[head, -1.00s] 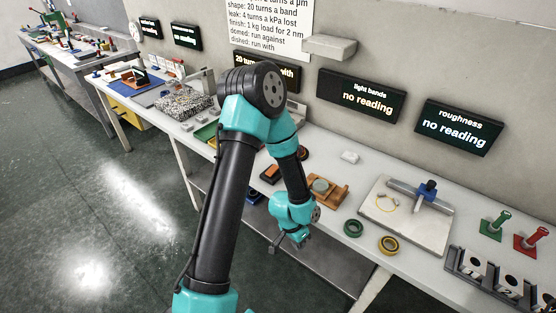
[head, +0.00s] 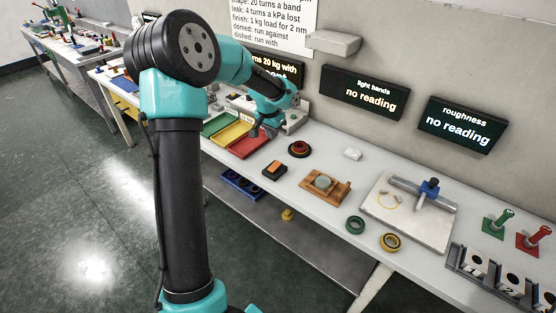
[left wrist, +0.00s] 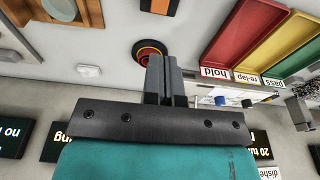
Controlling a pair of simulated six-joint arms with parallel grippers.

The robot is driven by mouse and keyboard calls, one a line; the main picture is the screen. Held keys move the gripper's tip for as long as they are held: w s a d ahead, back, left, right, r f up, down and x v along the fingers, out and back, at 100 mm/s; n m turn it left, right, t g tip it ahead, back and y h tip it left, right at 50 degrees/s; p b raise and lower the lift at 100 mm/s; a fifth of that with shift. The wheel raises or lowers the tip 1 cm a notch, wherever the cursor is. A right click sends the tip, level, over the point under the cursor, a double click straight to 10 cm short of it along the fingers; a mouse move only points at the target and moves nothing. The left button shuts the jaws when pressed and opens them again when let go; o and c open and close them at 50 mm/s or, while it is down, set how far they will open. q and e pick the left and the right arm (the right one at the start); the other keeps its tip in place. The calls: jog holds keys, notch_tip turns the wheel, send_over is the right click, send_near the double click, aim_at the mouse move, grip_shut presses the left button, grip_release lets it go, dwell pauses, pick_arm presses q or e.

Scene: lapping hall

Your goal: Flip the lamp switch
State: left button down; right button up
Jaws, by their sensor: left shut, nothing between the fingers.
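My left gripper (head: 264,131) is shut and empty, raised near the red tray at the back of the bench. In the left wrist view its fingers (left wrist: 165,80) are together, just below the round red and black piece (left wrist: 149,50) in the picture. No part is labelled as a lamp switch. A black box with an orange top (head: 274,169) and a small white block (head: 352,154) lie on the bench, both apart from the gripper; I cannot tell whether either is the switch. The white block also shows in the wrist view (left wrist: 88,71). My right gripper is out of view.
Red (head: 250,145), yellow and green trays lie left of the box. Dark displays (head: 362,92) hang on the wall.

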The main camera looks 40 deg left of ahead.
aim_at(277, 163)
pick_arm(q)
jog(key=shift+f, duration=0.15)
jog(key=f, duration=0.4)
jog(key=w+f, duration=0.1)
jog(key=f, duration=0.4)
jog(key=w+f, duration=0.1)
jog(key=f, duration=0.3)
jog(key=shift+w+f, duration=0.1)
jog(key=shift+f, duration=0.25)
